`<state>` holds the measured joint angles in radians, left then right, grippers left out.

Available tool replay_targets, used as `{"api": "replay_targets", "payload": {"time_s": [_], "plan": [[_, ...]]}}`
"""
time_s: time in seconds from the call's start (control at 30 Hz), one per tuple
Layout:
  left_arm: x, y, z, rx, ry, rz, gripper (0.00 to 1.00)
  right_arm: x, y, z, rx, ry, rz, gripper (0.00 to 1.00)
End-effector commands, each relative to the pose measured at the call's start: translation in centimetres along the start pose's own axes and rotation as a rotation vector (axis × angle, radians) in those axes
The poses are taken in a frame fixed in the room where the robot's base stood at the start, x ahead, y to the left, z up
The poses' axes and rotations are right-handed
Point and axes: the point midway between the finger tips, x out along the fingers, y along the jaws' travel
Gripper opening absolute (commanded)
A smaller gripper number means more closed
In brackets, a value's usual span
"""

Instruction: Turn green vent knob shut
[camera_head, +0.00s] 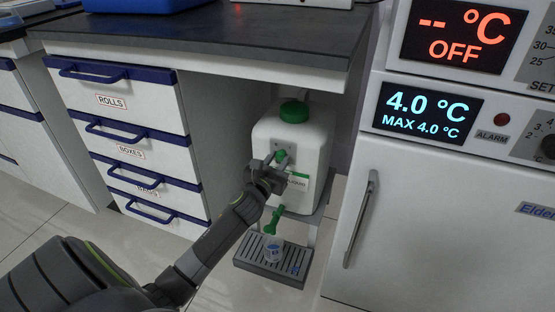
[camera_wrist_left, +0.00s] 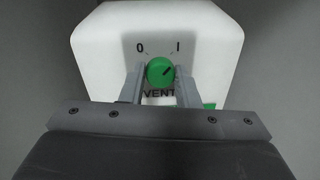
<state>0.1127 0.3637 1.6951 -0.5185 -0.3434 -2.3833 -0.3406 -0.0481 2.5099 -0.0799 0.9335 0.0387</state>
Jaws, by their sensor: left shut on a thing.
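The green vent knob (camera_wrist_left: 160,71) sits on the front of a white canister (camera_head: 303,128), with a "0" mark at its upper left, an "I" mark at its upper right and "VENT" below. Its dark pointer line slants up to the right, toward the "I". My left gripper (camera_wrist_left: 160,76) is shut on the knob, one finger on each side. In the head view the left gripper (camera_head: 279,160) is at the canister's front and partly hides the knob. My right gripper is in neither view.
The canister has a green cap (camera_head: 293,112) and a green tap (camera_head: 274,221) low down. Blue-handled drawers (camera_head: 130,132) are left, a fridge door (camera_head: 430,215) right, and a dark bench top (camera_head: 200,35) overhead.

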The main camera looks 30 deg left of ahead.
Motion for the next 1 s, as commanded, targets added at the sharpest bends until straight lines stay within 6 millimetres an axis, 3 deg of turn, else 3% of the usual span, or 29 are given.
{"api": "replay_targets", "payload": {"time_s": [1.0], "plan": [[-0.04, -0.08, -0.3, -0.926, -0.04, 0.009, 0.06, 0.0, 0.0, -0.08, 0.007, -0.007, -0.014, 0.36]]}}
